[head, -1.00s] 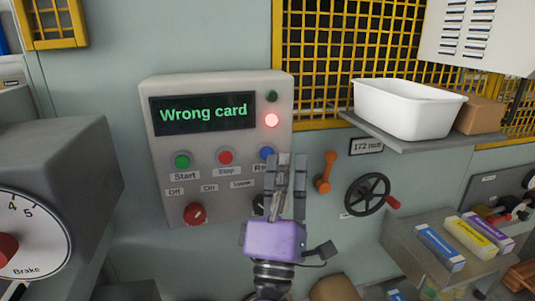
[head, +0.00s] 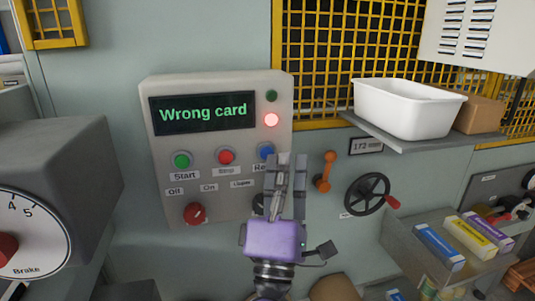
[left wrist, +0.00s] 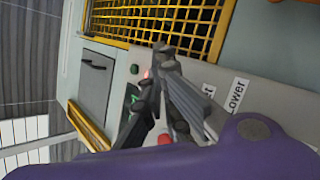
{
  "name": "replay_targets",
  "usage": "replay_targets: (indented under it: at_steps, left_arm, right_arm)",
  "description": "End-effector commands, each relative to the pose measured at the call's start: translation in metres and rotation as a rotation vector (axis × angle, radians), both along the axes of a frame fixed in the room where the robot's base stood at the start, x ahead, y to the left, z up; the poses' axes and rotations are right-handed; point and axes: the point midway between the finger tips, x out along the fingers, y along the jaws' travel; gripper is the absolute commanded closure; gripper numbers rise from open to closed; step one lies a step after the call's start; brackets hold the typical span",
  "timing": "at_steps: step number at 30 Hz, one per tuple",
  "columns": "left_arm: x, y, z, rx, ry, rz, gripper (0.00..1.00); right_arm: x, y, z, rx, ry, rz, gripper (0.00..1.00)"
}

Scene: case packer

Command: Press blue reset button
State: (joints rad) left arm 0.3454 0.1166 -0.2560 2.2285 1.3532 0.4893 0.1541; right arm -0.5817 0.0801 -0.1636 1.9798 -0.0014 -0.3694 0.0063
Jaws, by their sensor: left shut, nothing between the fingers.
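The blue button (head: 266,151) is at the right end of the button row on the grey control panel (head: 222,134), above a label that my gripper partly covers. My left gripper (head: 286,156) is shut and empty, its fingertips pointing up just below and right of the blue button. I cannot tell whether it touches the button. In the left wrist view the closed fingertips (left wrist: 163,55) reach over the panel face (left wrist: 204,72), and the blue button is hidden. My right gripper is not in view.
Green (head: 182,161) and red (head: 226,157) buttons sit left of the blue one, with a red knob (head: 195,213) below. An orange lever (head: 325,172) and a handwheel (head: 367,195) are to the right. A shelf holds a white tub (head: 408,108).

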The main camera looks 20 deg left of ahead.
Motion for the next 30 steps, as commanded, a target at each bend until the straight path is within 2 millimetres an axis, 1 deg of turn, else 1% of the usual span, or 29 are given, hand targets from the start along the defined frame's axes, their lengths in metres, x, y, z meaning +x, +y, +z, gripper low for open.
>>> replay_targets:
  at_steps: [7,15,30]
  left_arm:
    - [0.0006,0.0005,0.0002,0.0,0.0,0.0,1.0]
    - [0.0071,0.0045,0.0007,0.001,0.0,-0.001,1.0]
    - [0.0085,0.0056,0.0003,0.0,0.0,0.0,1.0]
  right_arm:
    - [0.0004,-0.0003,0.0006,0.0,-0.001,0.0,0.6]
    - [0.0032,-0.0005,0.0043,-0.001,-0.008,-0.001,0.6]
    - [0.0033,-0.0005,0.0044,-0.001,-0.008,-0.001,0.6]
